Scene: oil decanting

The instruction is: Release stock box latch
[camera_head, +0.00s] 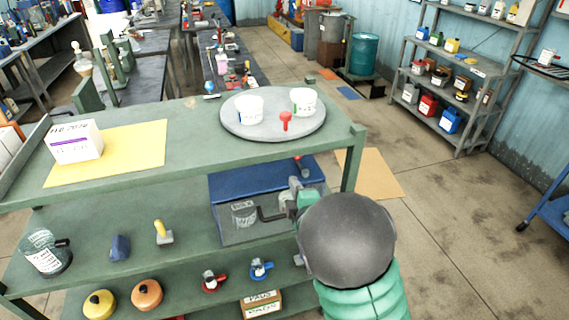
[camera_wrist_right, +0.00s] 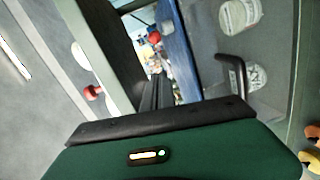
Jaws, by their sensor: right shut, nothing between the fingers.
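The stock box (camera_head: 240,188) has a blue lid and a grey front, and sits on the middle shelf under the top board. In the right wrist view the blue lid edge (camera_wrist_right: 180,50) runs just beyond my fingers. A dark bent handle (camera_head: 268,214) is on its front; it also shows in the right wrist view (camera_wrist_right: 236,72). A small red part (camera_wrist_right: 154,37) shows by the lid; I cannot tell whether it is the latch. My right gripper (camera_head: 296,187) is shut and empty at the box's right front corner; contact is unclear. My left gripper is out of view.
The top board (camera_head: 200,160) overhangs the box and carries a round grey tray (camera_head: 240,130) with two white tubs and a red peg. A glass jar (camera_head: 46,252) and a yellow-handled tool (camera_head: 162,232) stand left of the box. Open floor lies to the right.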

